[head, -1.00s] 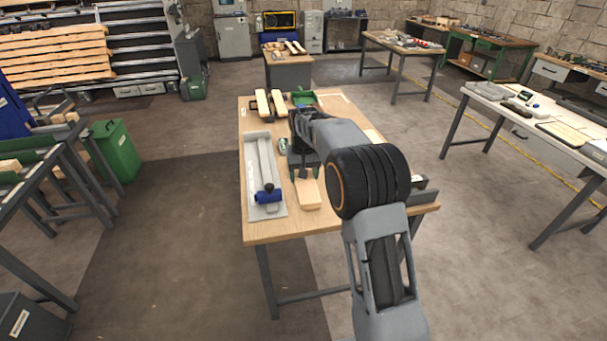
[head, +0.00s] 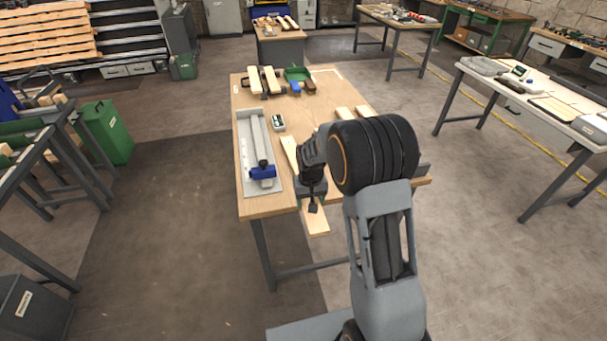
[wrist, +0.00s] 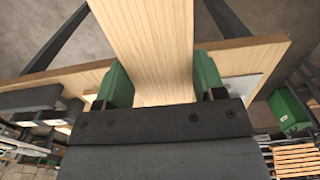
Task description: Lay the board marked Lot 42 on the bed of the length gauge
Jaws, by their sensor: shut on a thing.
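My gripper (head: 312,203) is shut on a pale wooden board (head: 316,221) over the near edge of the wooden table. In the wrist view the board (wrist: 150,50) lies between the two green finger pads of my gripper (wrist: 163,82) and runs out past the top of the picture. No lot mark can be read on it. A pale strip beyond my gripper looks like the same board, but the arm hides the join. The length gauge, with a grey bed (head: 244,172) and a blue block (head: 262,174), lies left of my gripper. No board lies on its bed.
A small device (head: 278,122) sits right of the gauge. Boards (head: 253,80), a green bin (head: 297,73) and a blue item (head: 295,88) stand at the table's back. More boards (head: 344,113) lie beyond my arm.

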